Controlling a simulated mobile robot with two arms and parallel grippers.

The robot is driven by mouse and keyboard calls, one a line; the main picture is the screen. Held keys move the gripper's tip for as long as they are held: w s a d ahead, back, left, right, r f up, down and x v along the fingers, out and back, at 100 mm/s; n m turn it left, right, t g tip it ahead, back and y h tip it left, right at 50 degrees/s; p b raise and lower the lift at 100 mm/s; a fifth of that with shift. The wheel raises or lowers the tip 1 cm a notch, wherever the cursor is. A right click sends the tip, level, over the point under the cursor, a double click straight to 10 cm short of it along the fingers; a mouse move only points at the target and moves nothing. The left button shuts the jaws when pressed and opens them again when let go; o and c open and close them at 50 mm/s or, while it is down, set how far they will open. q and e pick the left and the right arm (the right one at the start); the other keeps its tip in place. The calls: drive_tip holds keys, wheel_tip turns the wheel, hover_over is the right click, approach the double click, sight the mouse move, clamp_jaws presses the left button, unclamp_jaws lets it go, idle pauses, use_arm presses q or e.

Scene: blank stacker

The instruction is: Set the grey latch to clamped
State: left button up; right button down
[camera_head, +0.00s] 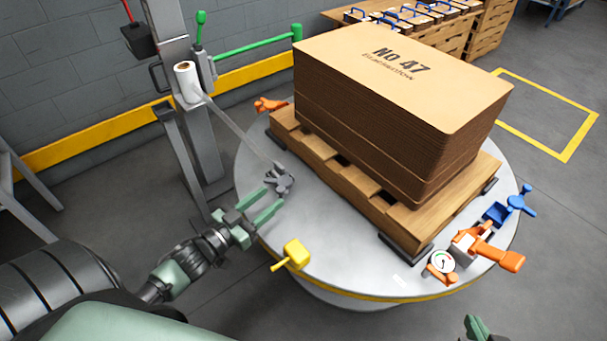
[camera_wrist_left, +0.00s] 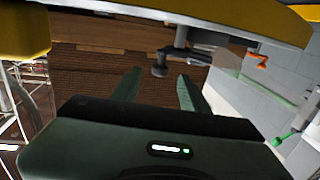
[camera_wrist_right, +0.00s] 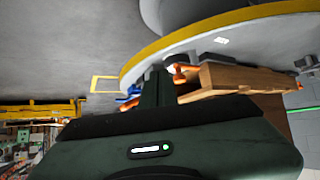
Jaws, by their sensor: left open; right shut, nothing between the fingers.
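The grey latch (camera_head: 279,182) stands on the round grey turntable (camera_head: 330,262), left of the wooden pallet. Its exact handle position is too small to tell. In the left wrist view the grey latch (camera_wrist_left: 172,55) shows ahead of the fingers. My left gripper (camera_head: 266,203) is open, with its two green fingers reaching toward the latch from the front left. I cannot tell whether a finger touches it. My right gripper (camera_head: 476,328) is shut and empty at the bottom right of the head view, apart from the turntable. It also shows in the right wrist view (camera_wrist_right: 155,75).
A stack of cardboard blanks (camera_head: 400,100) stands on the pallet (camera_head: 345,185). A yellow latch (camera_head: 293,254), orange latch (camera_head: 490,250), blue latch (camera_head: 512,206) and dial gauge (camera_head: 442,263) sit along the rim. A post with a film roll (camera_head: 186,80) stands at left.

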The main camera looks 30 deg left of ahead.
use_arm(q)
drive_tip(key=shift+w+d, duration=0.2)
drive_tip(key=shift+w, duration=0.5)
drive_tip(key=b+x, duration=0.1)
drive_tip(key=x, duration=0.5)
drive_tip(key=shift+r+b, duration=0.1)
drive_tip(key=shift+b, duration=0.3)
drive_tip(key=shift+w+d, duration=0.1)
drive_tip(key=shift+w, duration=0.2)
clamp_jaws()
use_arm(e)
drive_tip(key=w+a+r+t+y, duration=0.1)
drive_tip(key=w+a+r+t, duration=0.1)
drive_tip(key=w+r+t, duration=0.3)
wheel_tip(320, 180, up, 3)
drive_tip(key=shift+w+a+f+y, duration=0.1)
drive_tip(key=shift+w+a+y, duration=0.05)
drive_tip(key=shift+y, duration=0.15)
